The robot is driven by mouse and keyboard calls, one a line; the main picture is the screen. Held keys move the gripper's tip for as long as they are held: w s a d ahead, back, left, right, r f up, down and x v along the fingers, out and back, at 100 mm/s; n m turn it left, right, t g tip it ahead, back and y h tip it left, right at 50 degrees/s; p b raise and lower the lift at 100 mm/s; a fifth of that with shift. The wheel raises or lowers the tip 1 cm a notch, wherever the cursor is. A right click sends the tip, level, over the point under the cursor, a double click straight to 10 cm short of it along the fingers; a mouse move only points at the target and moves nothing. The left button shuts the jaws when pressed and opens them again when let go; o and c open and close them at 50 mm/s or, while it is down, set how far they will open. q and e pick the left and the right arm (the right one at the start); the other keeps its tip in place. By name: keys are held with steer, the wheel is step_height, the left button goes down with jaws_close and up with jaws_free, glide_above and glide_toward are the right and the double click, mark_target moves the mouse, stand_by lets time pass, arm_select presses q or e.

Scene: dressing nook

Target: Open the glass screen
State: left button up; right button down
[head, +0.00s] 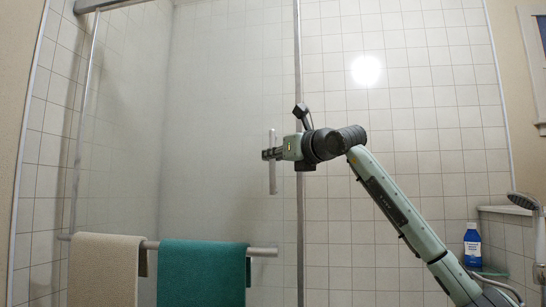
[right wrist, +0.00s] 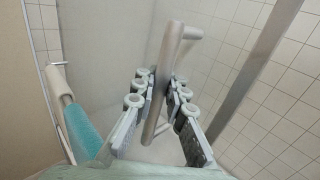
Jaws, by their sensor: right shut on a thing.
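The glass screen (head: 215,120) is a tall, hazy pane in the left half of the head view, with a metal upright (head: 299,75) at its right edge. A vertical bar handle (head: 273,184) stands out from the pane near that edge. My right gripper (head: 267,154) reaches in from the right and is shut on the handle. In the right wrist view the handle (right wrist: 165,75) passes between the fingers of the gripper (right wrist: 160,105). My left gripper is not in view.
A towel rail (head: 263,252) crosses low over the screen, holding a beige towel (head: 103,272) and a teal towel (head: 203,275). To the right are a tiled wall (head: 400,120), a blue bottle (head: 472,246) on a ledge and a shower head (head: 523,201).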

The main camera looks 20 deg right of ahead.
steer(key=shift+a+f, duration=0.3)
steer(key=shift+a, duration=0.1)
steer(key=c, duration=1.6)
jaws_free()
steer(key=shift+a+r, duration=0.1)
steer(key=shift+r, duration=0.05)
steer(key=shift+o, duration=0.3)
steer(key=shift+d+r, duration=0.1)
steer(key=shift+d, duration=0.15)
steer(key=shift+s, duration=0.15)
steer(key=s+d, duration=0.2)
steer(key=s, duration=0.9)
steer(key=shift+s, duration=0.25)
steer(key=shift+d, duration=0.1)
